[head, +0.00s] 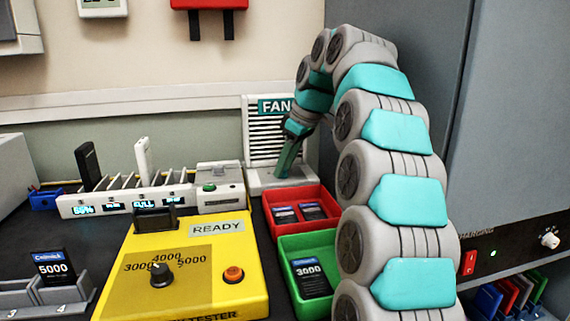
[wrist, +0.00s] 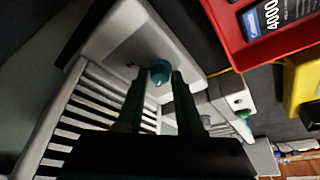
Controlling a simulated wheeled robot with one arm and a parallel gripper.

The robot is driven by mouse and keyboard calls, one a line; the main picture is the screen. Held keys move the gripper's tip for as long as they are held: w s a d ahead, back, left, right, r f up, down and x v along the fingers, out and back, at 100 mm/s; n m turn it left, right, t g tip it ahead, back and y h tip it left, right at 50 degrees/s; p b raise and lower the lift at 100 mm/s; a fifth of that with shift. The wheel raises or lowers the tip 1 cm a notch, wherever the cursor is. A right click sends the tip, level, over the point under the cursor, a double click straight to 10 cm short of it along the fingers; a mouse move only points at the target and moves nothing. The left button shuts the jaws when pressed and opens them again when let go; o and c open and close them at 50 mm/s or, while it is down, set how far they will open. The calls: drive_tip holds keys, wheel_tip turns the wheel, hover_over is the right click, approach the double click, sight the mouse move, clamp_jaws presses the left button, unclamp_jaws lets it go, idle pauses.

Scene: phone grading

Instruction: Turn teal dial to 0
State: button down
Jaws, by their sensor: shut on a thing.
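The teal dial (wrist: 160,72) sits on the pale base of the fan unit (wrist: 128,38). It is a small round knob with a pale mark at its lower edge in the wrist view. My gripper (wrist: 160,82) is shut on the dial, with one finger on each side of it. In the head view the fan unit (head: 270,130), with its FAN label and slatted front, stands at the back. My gripper (head: 286,172) reaches down to its base there and hides the dial. I cannot read any numbers around the dial.
A red bin (head: 308,226) and a green bin (head: 285,254) with batteries stand in front of the fan. A yellow tester (head: 200,292) marked READY is nearer. A charger rack (head: 75,210) is left of the fan. A grey cabinet (head: 455,100) stands right.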

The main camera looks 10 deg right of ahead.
idle(0.3)
drive_tip(key=c, duration=0.6)
unclamp_jaws()
drive_tip(key=shift+o, duration=0.2)
drive_tip(key=shift+r, duration=0.15)
drive_tip(key=shift+w+r, duration=0.1)
drive_tip(key=shift+r, duration=0.6)
drive_tip(key=shift+r+p, duration=0.9)
drive_tip(key=shift+r, duration=0.05)
drive_tip(key=shift+s+b, duration=0.4)
drive_tip(key=shift+s, duration=0.8)
drive_tip(key=s+r+b, duration=0.1)
drive_tip(key=s+b, duration=0.1)
drive_tip(key=s, duration=1.1)
drive_tip(key=shift+s+a+r, duration=0.15)
drive_tip(key=shift+s+r, duration=0.05)
drive_tip(key=shift+s, duration=0.2)
